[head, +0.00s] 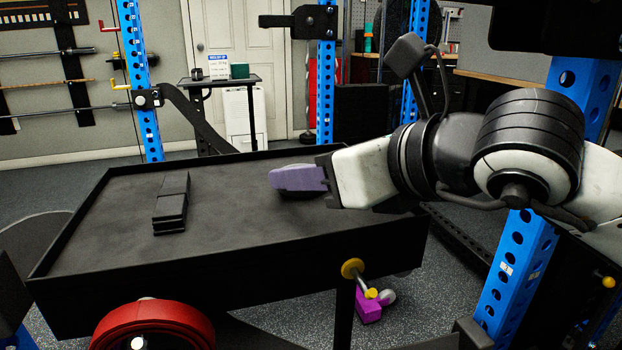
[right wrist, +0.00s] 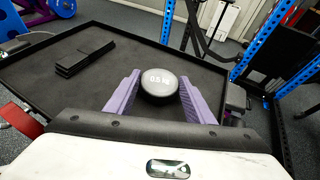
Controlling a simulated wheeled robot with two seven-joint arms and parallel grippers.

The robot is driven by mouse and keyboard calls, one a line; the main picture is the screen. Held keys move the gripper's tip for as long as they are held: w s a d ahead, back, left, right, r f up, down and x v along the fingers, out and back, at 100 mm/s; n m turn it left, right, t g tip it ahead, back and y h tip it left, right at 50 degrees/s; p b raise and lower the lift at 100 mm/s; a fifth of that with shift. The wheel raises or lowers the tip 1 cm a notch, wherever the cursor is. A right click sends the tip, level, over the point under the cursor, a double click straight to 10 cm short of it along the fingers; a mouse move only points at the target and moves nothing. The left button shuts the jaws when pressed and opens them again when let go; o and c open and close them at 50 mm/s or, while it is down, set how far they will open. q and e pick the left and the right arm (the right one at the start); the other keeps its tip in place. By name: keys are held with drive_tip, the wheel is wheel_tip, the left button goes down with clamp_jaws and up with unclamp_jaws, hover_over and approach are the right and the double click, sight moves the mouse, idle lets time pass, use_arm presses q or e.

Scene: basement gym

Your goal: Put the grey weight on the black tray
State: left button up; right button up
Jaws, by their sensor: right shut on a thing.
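The grey weight (right wrist: 159,84) is a round disc marked "0.5 kg", between the purple fingers of my right gripper (right wrist: 160,98) in the right wrist view. The gripper is shut on the weight. The weight is at or just above the tray floor; I cannot tell if it touches. My left gripper is not in view.
A stack of black blocks (head: 171,203) lies on the left part of the tray. The tray has a raised rim. A red round plate (head: 152,326) is in front of it. A blue rack post (head: 517,265) stands at the right. The tray's middle is clear.

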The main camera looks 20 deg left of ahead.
drive_tip(key=o, duration=1.5)
drive_tip(key=shift+f, duration=0.15)
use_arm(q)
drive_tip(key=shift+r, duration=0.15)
use_arm(e)
drive_tip(key=shift+d, duration=0.1)
drive_tip(key=shift+s+d+r, duration=0.2)
drive_tip(key=shift+d+r, duration=0.05)
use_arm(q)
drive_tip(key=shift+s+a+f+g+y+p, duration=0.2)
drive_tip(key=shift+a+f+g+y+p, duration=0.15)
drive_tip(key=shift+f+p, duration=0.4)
use_arm(e)
drive_tip(key=v, duration=1.1)
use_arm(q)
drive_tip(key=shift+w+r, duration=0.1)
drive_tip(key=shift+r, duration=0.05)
